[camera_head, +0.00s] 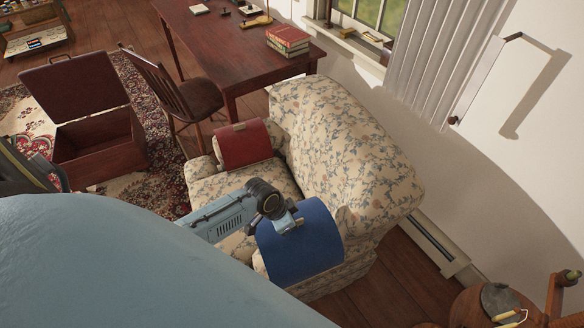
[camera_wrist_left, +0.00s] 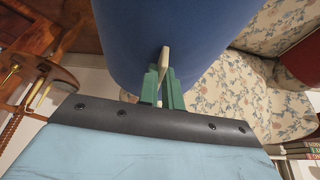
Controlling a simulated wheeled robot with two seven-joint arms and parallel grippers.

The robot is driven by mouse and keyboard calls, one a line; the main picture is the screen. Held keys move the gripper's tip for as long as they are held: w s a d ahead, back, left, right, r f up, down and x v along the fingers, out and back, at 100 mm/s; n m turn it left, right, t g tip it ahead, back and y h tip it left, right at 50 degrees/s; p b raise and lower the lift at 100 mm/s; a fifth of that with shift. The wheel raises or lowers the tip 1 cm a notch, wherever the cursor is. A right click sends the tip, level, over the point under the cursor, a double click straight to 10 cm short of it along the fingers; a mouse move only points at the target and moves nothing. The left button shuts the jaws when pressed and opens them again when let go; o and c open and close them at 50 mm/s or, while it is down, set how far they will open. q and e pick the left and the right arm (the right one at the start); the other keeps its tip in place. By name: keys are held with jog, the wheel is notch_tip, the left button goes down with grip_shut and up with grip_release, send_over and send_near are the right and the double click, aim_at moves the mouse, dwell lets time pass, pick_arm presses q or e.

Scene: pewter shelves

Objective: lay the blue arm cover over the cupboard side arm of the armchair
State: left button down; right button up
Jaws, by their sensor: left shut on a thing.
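The blue arm cover (camera_head: 305,245) is curved over the near arm of the floral armchair (camera_head: 345,150), with a flap hanging down the front. I cannot tell whether it rests fully on the arm. My left gripper (camera_head: 291,222) is at the cover's upper left part. In the left wrist view its green fingers (camera_wrist_left: 162,88) are shut on a small cream tab (camera_wrist_left: 164,58) on the blue cover (camera_wrist_left: 205,35). A red cover (camera_head: 244,146) lies over the far arm. The arm under the blue cover is mostly hidden. My right gripper is not in view.
A wooden desk (camera_head: 225,45) with red books (camera_head: 288,38) and a wooden chair (camera_head: 185,98) stand behind the armchair. An open red box (camera_head: 100,145) stands at the left. A round wooden piece (camera_head: 470,308) is at bottom right. The wall is close on the right.

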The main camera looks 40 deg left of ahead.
pick_arm(q)
notch_tip(320, 180, down, 15)
jog(key=b, duration=1.2)
jog(key=shift+w+r+b, duration=0.1)
jog(key=shift+r+b, duration=0.1)
jog(key=shift+b, duration=0.2)
jog(key=shift+f, duration=0.3)
jog(key=shift+f+b, duration=0.2)
jog(key=shift+b, duration=0.1)
jog(key=c, duration=1.5)
grip_release()
